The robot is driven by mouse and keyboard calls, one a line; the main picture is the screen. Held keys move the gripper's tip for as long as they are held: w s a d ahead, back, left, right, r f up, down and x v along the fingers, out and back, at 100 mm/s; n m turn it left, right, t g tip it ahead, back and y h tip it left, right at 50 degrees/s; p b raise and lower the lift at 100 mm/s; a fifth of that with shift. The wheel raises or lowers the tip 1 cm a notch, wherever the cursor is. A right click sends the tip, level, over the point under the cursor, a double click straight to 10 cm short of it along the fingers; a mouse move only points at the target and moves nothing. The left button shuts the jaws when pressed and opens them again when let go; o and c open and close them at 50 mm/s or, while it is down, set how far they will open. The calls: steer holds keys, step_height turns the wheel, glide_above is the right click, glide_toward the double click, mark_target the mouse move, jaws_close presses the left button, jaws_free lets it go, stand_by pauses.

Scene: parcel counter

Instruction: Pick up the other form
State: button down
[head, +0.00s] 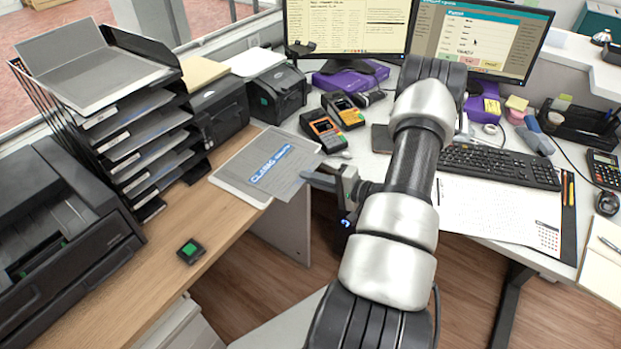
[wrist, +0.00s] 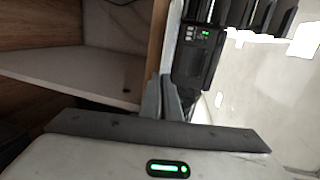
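A grey form with blue CLAIMS lettering (head: 262,160) shows in the head view over the right edge of the wooden desk. A pale sheet or flat holder (head: 238,194) shows along its lower left edge; I cannot tell whether they touch. My gripper (head: 318,180) is at the form's right edge, with its fingers close together on it. In the wrist view the fingers (wrist: 166,97) are nearly together, and a thin pale strip, apparently the form edge-on (wrist: 173,38), runs away from between them. The form's face is not visible there.
A stack of black letter trays (head: 140,130) and a printer (head: 60,235) stand at left. A green-button box (head: 190,251) sits on the wooden desk (head: 225,225). Card terminals (head: 325,130), a keyboard (head: 500,165) and two monitors (head: 480,35) fill the white counter.

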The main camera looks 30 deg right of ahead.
steer(key=shift+s, duration=0.1)
stand_by(0.4)
steer(key=v, duration=0.3)
steer(key=shift+s+d+f+b, duration=0.15)
steer(key=shift+s+d+b, duration=0.05)
steer(key=shift+s+b, duration=0.2)
steer(key=s+r, duration=0.1)
steer(key=s+d+r, duration=0.1)
steer(key=s+r+p, duration=0.1)
steer(key=shift+s+d, duration=0.25)
steer(key=shift+d, duration=0.15)
